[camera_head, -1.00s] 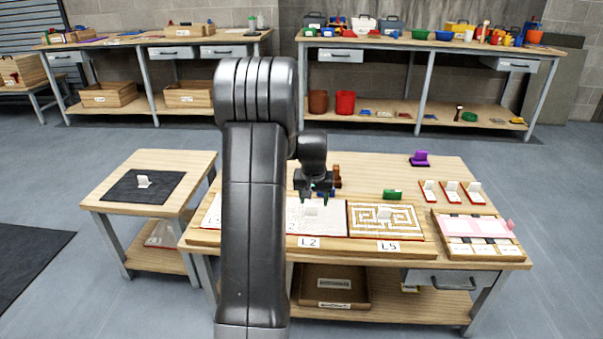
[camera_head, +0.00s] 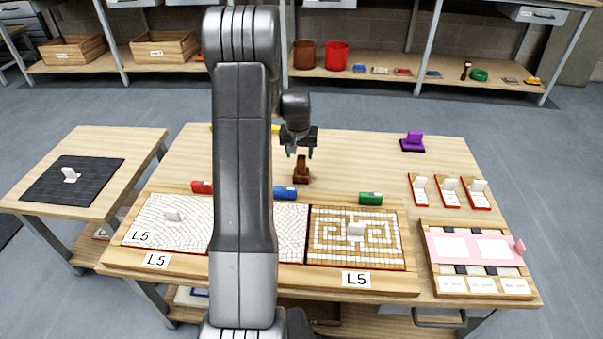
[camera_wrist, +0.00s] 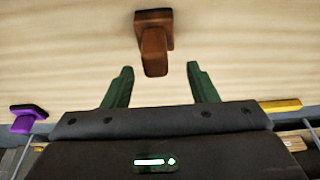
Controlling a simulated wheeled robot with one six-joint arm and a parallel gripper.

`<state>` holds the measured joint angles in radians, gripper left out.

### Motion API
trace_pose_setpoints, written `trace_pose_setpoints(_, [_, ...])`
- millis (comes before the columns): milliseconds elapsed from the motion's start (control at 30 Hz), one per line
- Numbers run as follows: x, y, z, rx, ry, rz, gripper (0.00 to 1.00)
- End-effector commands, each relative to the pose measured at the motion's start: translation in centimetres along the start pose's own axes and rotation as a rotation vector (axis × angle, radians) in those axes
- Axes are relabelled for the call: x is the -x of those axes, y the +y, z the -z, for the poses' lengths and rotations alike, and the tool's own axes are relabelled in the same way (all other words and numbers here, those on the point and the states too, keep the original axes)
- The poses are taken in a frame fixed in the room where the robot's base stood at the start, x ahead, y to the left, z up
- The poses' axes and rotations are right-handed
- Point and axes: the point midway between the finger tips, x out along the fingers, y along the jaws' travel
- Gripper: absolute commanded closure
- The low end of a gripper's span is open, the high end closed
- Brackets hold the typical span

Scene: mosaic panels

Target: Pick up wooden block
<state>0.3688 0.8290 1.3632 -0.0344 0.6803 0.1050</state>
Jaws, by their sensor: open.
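The wooden block (camera_head: 301,170) is brown, with an upright grip on a wider base, and stands on the table behind the mosaic panels. In the wrist view the brown block (camera_wrist: 154,45) is ahead of the fingers, centred near the gap between them. My gripper (camera_head: 299,150) is open and empty, above the block in the head view. Its two green fingers (camera_wrist: 160,80) are spread apart in the wrist view and do not visibly touch the block.
Red (camera_head: 202,187), blue (camera_head: 285,193) and green (camera_head: 371,198) blocks line the back of the panel tray. A purple-handled tool (camera_head: 413,142) stands at the back right. A yellow piece (camera_wrist: 280,105) shows in the wrist view. Bare tabletop lies right of the block.

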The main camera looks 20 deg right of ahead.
Motion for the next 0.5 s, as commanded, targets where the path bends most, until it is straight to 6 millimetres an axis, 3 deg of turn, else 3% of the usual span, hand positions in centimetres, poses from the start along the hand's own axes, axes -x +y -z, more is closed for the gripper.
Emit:
trace_pose_setpoints(267, [-1.9,0.2,-0.1,-0.001,-0.001,0.0,0.47])
trace_pose_setpoints(500, [-5.5,0.6,-0.4,0.0,-0.001,0.0,0.47])
